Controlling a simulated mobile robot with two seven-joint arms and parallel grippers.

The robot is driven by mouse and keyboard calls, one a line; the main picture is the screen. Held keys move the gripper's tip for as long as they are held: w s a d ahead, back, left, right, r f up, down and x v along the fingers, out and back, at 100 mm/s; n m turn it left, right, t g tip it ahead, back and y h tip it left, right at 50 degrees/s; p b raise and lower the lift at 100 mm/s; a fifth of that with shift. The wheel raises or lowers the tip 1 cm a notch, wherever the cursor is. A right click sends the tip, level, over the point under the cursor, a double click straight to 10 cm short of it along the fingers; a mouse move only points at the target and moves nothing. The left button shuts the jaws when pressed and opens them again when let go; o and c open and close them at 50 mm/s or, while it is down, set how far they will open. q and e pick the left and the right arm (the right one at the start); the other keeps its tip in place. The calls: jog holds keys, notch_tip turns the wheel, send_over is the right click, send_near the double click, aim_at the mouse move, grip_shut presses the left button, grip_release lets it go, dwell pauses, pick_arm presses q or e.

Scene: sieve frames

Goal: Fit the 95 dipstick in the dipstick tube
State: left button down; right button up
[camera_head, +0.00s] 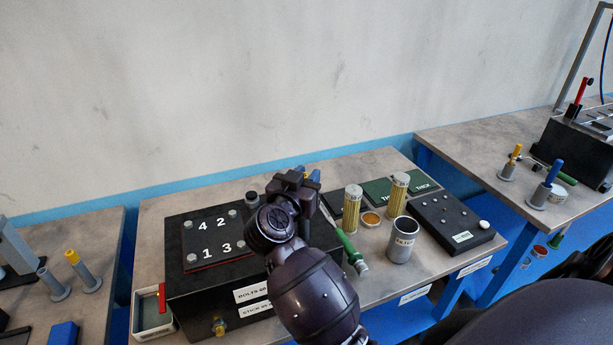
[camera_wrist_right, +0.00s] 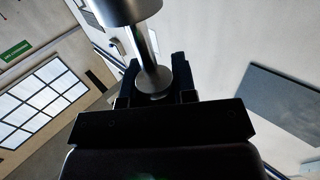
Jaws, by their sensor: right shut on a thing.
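I cannot pick out the dipstick tube for sure. My left gripper is not in view.
Yellow filters (camera_head: 352,208), a grey cup (camera_head: 402,240), a green-handled tool (camera_head: 346,244) and a black box (camera_head: 450,222) crowd the right side. A red-handled tray (camera_head: 150,326) is at the left.

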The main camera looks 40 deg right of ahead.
jog(key=shift+f, duration=2.2)
jog(key=o, duration=1)
jog(key=shift+a, duration=0.15)
